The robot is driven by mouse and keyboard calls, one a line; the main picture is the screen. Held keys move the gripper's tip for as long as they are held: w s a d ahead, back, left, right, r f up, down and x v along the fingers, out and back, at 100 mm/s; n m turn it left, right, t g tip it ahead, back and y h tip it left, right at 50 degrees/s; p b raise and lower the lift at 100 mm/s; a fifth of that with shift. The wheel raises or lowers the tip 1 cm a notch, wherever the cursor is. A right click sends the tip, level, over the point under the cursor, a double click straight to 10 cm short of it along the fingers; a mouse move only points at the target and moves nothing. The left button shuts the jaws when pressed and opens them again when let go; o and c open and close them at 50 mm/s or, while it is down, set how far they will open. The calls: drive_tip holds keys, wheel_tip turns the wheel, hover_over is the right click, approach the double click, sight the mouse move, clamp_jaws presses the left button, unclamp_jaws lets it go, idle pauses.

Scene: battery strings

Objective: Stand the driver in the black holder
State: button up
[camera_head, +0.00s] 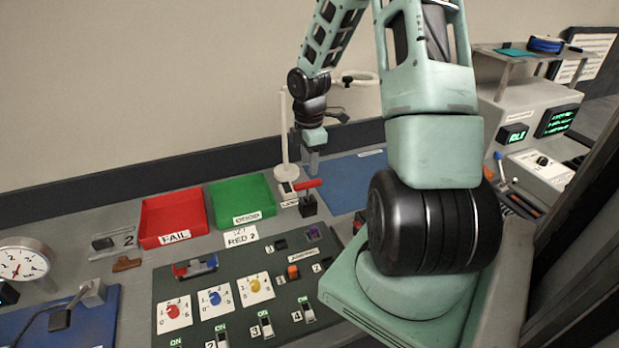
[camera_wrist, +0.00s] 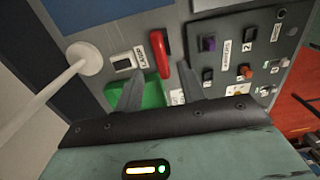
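A red bar-shaped handle (camera_head: 309,185) sits on top of a small black block (camera_head: 308,206), right of the green tray. The block looks like the black holder; whether the red handle is the driver I cannot tell. In the wrist view the red handle (camera_wrist: 159,54) shows beyond my fingertips, and the block is mostly hidden. My gripper (camera_head: 312,160) hangs above and behind the handle, apart from it. In the wrist view my fingers (camera_wrist: 158,86) are spread with nothing between them.
A white stand (camera_head: 284,140) with a ring rises close to my gripper. Red (camera_head: 172,217) and green (camera_head: 240,199) trays lie to the left. A dark switch panel (camera_head: 240,290) fills the front. A blue mat (camera_head: 342,183) lies open at the right.

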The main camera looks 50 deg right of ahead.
drive_tip(key=a+r+m, duration=0.1)
drive_tip(key=a+r, duration=0.3)
drive_tip(key=a, duration=0.8)
drive_tip(key=a+r, duration=0.5)
drive_tip(key=a, duration=0.7)
drive_tip(key=s+a+r+m, duration=0.2)
drive_tip(key=s+a+r, duration=0.1)
drive_tip(key=s+a, duration=1.4)
drive_tip(key=shift+m+y, duration=0.3)
drive_tip(key=shift+m, duration=0.1)
drive_tip(key=shift+a, duration=0.1)
